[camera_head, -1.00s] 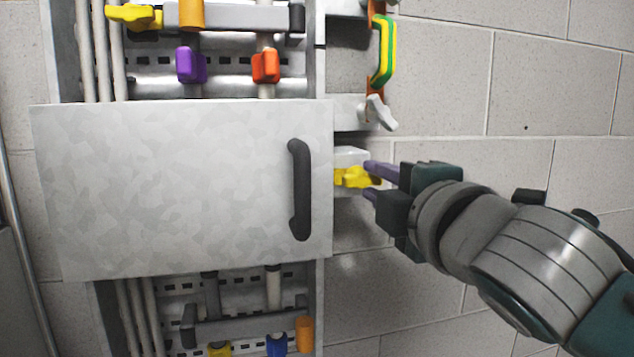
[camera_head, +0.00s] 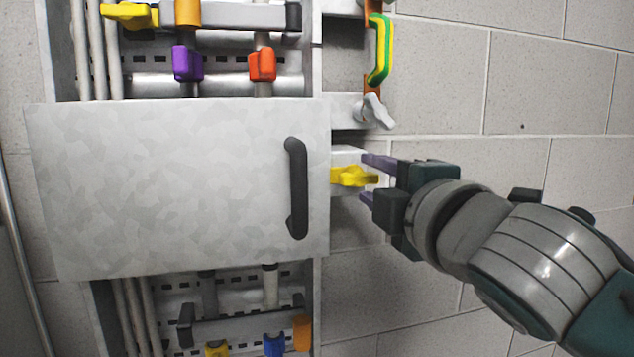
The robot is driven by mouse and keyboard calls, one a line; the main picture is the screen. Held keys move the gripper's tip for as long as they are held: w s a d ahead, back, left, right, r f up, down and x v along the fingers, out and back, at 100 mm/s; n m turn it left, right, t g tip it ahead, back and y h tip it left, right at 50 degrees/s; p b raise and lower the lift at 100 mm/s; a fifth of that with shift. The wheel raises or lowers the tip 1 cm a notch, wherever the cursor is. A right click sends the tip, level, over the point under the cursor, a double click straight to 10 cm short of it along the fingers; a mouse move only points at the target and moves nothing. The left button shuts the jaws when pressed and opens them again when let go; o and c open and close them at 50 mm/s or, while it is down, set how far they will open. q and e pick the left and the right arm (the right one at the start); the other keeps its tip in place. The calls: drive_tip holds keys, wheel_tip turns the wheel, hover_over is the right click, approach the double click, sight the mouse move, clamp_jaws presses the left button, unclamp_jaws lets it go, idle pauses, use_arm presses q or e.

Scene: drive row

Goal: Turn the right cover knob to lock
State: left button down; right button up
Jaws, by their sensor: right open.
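A grey cover panel (camera_head: 170,190) with a dark vertical handle (camera_head: 296,188) hangs across the front of the cabinet. At its right edge, a yellow knob (camera_head: 350,177) sits on a light grey block, its wings lying roughly level. My right gripper (camera_head: 372,180) is open at the right of this knob. One purple finger is above the knob's right end and the other below it. I cannot tell whether either finger touches it. My left gripper is not in view.
A grey-white knob (camera_head: 376,112) and a green-yellow handle (camera_head: 380,50) stick out above my right gripper. Yellow (camera_head: 130,14), purple (camera_head: 188,64) and orange-red (camera_head: 262,65) parts sit above the panel. The brick wall on the right is clear.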

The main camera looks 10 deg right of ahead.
drive_tip(key=s+b, duration=0.3)
drive_tip(key=s, duration=0.7)
drive_tip(key=shift+d+b, duration=0.15)
drive_tip(key=shift+b, duration=0.25)
drive_tip(key=s+d+f+m+g+p, duration=0.1)
drive_tip(key=s+f+m+g+p, duration=0.4)
drive_tip(key=s, duration=0.6)
drive_tip(key=s+f+m+g+p, duration=0.5)
drive_tip(key=s+f+m+g, duration=0.4)
drive_tip(key=s+m, duration=0.1)
drive_tip(key=shift+s+d+m, duration=0.35)
drive_tip(key=shift+d+m, duration=0.05)
drive_tip(key=shift+m, duration=0.2)
